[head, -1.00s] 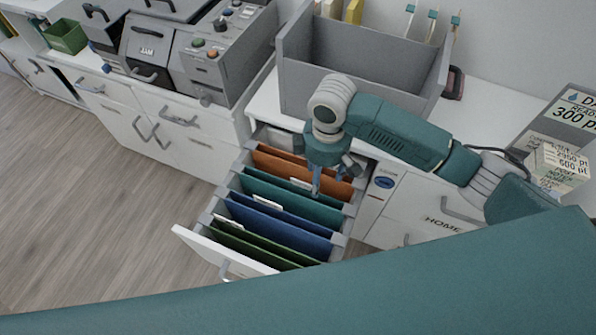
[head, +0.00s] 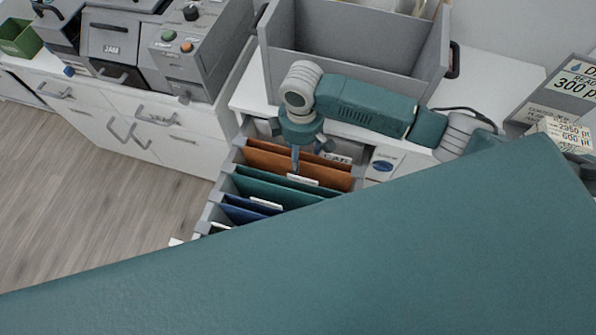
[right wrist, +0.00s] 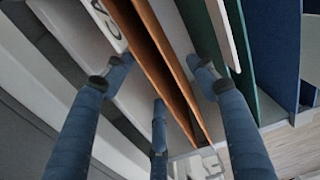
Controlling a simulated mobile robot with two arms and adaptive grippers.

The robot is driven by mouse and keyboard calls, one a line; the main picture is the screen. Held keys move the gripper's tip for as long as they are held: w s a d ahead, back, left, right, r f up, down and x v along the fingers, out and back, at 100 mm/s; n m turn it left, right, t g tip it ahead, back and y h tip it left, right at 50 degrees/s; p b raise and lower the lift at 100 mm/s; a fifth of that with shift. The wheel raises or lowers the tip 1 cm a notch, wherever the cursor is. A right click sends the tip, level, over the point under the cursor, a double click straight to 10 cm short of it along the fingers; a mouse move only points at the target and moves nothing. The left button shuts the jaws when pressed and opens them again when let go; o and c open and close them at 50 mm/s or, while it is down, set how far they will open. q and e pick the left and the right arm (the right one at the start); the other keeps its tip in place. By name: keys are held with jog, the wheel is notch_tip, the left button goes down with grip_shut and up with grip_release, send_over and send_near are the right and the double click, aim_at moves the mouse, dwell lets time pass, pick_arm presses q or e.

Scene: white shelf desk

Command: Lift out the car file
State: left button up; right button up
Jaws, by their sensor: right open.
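The orange file (head: 265,158) hangs at the back of the open drawer. A white tab with lettering that looks like "CAR" (head: 336,158) stands at its rear right. My right gripper (head: 297,158) points down over the orange file, its fingers open. In the right wrist view the fingers (right wrist: 160,72) straddle the orange file's (right wrist: 150,58) top edges, with fingertips on both sides. No firm contact shows. A lettered white tab (right wrist: 108,22) is beside the left finger. My left gripper is out of view.
Teal (head: 275,190) and blue (head: 240,212) files hang in front of the orange one. A grey open bin (head: 350,62) stands on the desk behind the drawer. A large teal part of mine covers the drawer's front and right foreground.

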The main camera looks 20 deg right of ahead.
jog(key=f, duration=0.4)
jog(key=shift+w+a+f, duration=0.1)
jog(key=shift+w+f, duration=0.15)
jog(key=shift+f, duration=0.05)
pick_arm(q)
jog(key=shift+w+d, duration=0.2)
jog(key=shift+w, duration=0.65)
pick_arm(e)
grip_shut()
